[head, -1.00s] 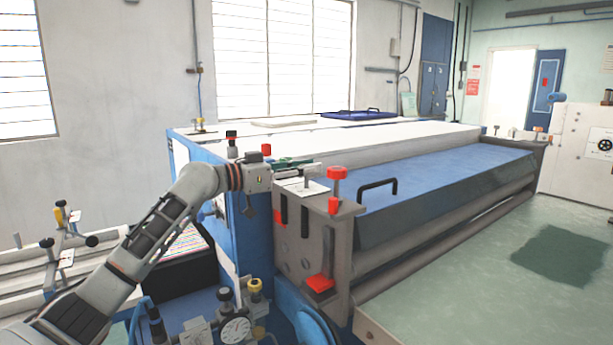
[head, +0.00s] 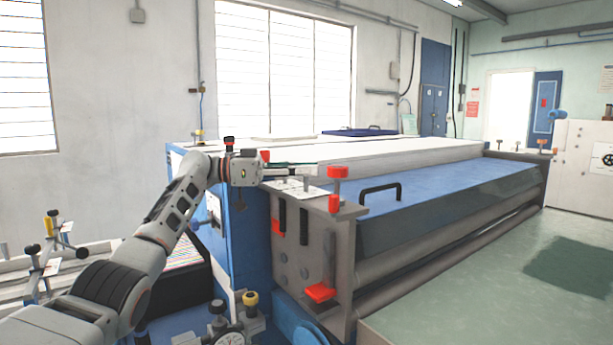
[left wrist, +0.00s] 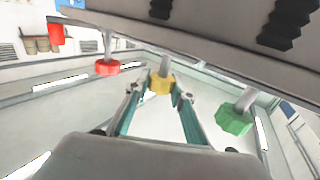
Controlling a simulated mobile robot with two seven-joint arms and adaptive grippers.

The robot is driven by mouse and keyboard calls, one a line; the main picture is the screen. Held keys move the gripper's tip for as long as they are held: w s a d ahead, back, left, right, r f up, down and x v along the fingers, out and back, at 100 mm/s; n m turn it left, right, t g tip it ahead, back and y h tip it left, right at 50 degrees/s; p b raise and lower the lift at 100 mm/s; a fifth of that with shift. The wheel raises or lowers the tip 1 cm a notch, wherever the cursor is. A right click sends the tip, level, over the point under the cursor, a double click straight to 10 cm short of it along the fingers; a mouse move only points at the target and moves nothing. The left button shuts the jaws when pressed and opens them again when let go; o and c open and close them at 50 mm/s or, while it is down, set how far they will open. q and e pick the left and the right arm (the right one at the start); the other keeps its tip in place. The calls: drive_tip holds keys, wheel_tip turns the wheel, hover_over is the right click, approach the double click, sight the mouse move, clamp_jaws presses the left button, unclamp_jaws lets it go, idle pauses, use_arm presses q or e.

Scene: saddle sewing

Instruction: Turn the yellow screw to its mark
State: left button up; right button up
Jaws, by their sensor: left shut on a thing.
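The yellow screw (left wrist: 162,83) shows in the left wrist view as a yellow knob on a grey stem, between a red knob (left wrist: 108,67) and a green knob (left wrist: 235,120). My left gripper (left wrist: 158,95) is shut on the yellow knob, with one teal finger on each side. In the head view my left gripper (head: 290,168) is over the near corner of the machine, left of a tall red knob (head: 337,172). The yellow screw cannot be made out there, and I cannot read its mark. My right gripper is not in view.
The blue machine cover (head: 450,195) with a black handle (head: 380,190) lies right of the gripper. A grey end plate (head: 345,260) carries a red lever (head: 320,292). Fittings and a dial gauge (head: 232,338) stand low in front. The green floor at right is clear.

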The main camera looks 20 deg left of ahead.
use_arm(q)
drive_tip(key=shift+f+m+g+b, duration=0.15)
drive_tip(key=shift+m+g+b, duration=0.15)
drive_tip(key=shift+g, duration=0.2)
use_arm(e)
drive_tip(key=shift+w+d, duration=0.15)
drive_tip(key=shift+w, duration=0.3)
use_arm(q)
drive_tip(key=o, duration=1.1)
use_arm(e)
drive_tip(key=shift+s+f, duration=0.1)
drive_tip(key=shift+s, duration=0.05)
use_arm(q)
drive_tip(key=v, duration=1.2)
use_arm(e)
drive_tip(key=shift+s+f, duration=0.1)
use_arm(q)
drive_tip(key=shift+f, duration=0.1)
